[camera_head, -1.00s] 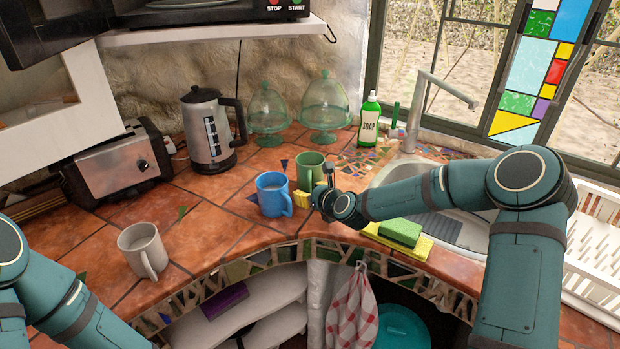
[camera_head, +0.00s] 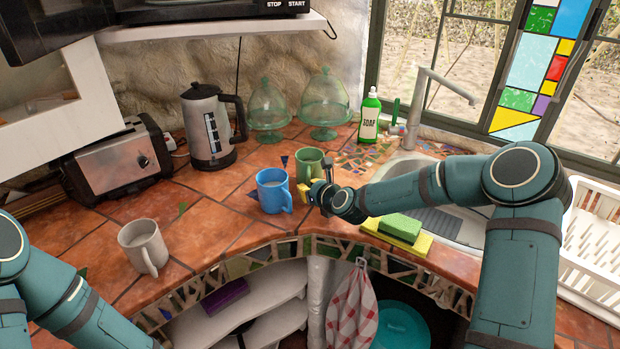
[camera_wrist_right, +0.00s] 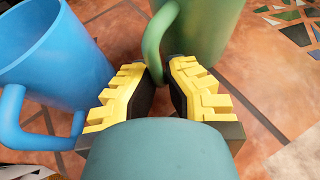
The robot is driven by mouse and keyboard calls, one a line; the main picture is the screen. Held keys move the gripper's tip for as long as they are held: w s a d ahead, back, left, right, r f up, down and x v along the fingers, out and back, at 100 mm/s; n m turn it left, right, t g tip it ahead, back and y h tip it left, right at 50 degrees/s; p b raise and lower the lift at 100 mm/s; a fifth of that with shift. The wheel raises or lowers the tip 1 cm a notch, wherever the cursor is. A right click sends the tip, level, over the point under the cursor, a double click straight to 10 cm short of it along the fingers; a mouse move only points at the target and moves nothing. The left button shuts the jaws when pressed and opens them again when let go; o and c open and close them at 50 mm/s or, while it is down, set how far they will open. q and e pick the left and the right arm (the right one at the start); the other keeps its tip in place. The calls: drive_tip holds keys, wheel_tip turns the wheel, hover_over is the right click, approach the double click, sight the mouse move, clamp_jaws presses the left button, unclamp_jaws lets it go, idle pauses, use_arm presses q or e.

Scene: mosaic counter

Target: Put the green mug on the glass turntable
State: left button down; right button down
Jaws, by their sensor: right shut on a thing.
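The green mug (camera_head: 309,164) stands on the tiled counter, just behind and right of the blue mug (camera_head: 272,190). My right gripper (camera_head: 308,190) is at the green mug's near side. In the right wrist view its yellow-padded fingers (camera_wrist_right: 158,84) are shut on the handle of the green mug (camera_wrist_right: 205,30). The blue mug (camera_wrist_right: 55,55) is close beside the left finger. A pale sliver (camera_head: 178,4) shows inside the microwave at the top edge; I cannot tell whether it is the glass turntable. My left gripper is out of view.
The microwave (camera_head: 225,12) sits on a white shelf (camera_head: 215,32). Below it are a kettle (camera_head: 208,125), a toaster (camera_head: 120,160) and two glass-domed stands (camera_head: 325,108). A soap bottle (camera_head: 370,115) stands by the sink. A grey mug (camera_head: 143,246) is at the counter's front left.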

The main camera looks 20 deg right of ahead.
sight(309, 173)
wheel_tip(309, 173, up, 9)
drive_tip(key=shift+r+p, duration=0.15)
drive_tip(key=shift+p, duration=0.85)
drive_tip(key=shift+r, duration=0.35)
